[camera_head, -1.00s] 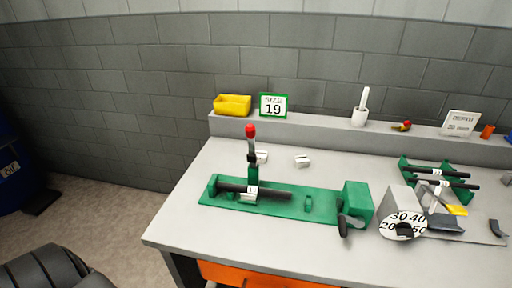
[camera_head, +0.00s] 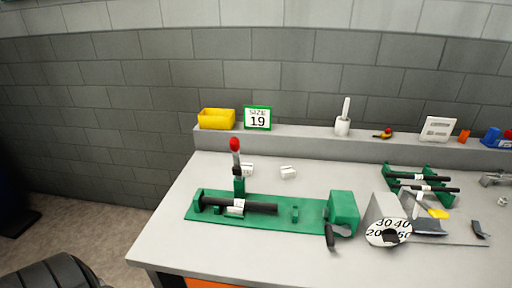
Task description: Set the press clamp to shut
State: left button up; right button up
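The press clamp stands on a green fixture (camera_head: 270,216) on the grey workbench. Its lever (camera_head: 236,164) points nearly straight up and ends in a red knob (camera_head: 234,144). A black rod (camera_head: 255,207) with a white label lies along the left part of the fixture, just in front of the lever. A green block (camera_head: 343,207) with a dark handle (camera_head: 330,236) is at the fixture's right end. Neither of my grippers shows in the head view.
A dial with numbers (camera_head: 377,227) and a green rack (camera_head: 400,178) with black rods stand to the right. Small white pieces (camera_head: 288,172) lie behind the fixture. The back ledge holds a yellow bin (camera_head: 216,119), a size sign (camera_head: 257,117) and a white cup (camera_head: 342,127). The bench's front left (camera_head: 165,245) is clear.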

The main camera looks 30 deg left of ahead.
aim_at(235, 142)
jog(key=z, duration=0.9)
jog(key=i, duration=0.5)
jog(key=u, duration=2.35)
